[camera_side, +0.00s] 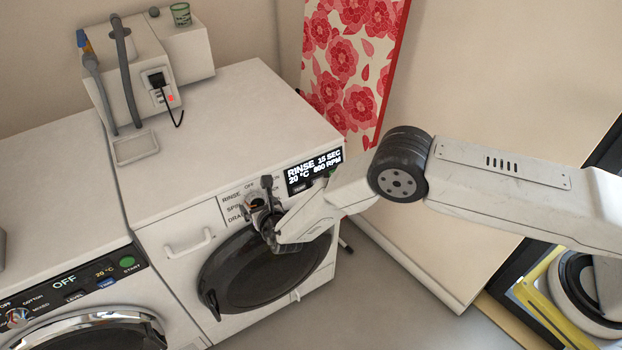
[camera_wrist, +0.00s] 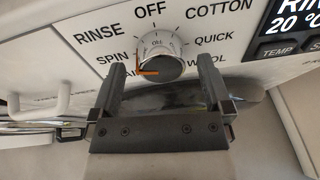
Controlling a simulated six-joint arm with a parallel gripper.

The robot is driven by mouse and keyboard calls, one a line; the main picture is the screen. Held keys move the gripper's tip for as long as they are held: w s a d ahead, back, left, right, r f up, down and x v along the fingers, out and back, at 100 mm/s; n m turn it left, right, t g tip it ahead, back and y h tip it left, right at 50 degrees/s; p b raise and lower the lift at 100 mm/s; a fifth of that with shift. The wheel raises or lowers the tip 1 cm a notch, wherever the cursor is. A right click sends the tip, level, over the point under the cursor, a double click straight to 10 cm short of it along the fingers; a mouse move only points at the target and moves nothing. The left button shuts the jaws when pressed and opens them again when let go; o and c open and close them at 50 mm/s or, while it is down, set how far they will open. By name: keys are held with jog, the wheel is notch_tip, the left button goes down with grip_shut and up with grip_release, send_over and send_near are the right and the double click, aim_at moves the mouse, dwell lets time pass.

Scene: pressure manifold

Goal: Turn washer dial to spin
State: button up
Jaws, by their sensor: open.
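The washer dial (camera_wrist: 158,62) is a round silver knob on the white front panel, with an orange mark at its lower left. Labels around it read OFF, COTTON, QUICK, WOOL, SPIN and RINSE; the one below SPIN is partly hidden by a finger. The dial also shows in the side view (camera_side: 256,201), partly behind my gripper. The display (camera_side: 314,171) reads RINSE, 15 SEC, 20 °C, 800 RPM. My gripper (camera_side: 268,207) is open at the dial. In the wrist view, one finger is at each side of the dial, with gaps visible; contact is not clear.
The washer's dark round door (camera_side: 262,272) is below the dial, and a drawer handle (camera_side: 188,244) is to its left. A second machine (camera_side: 65,268) stands at left, its display reading OFF. A box with hoses (camera_side: 135,75) stands on top at the back.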

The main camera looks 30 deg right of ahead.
jog(key=shift+x, duration=0.75)
jog(key=c, duration=1.2)
jog(key=shift+c, duration=0.2)
jog(key=shift+n, duration=1.3)
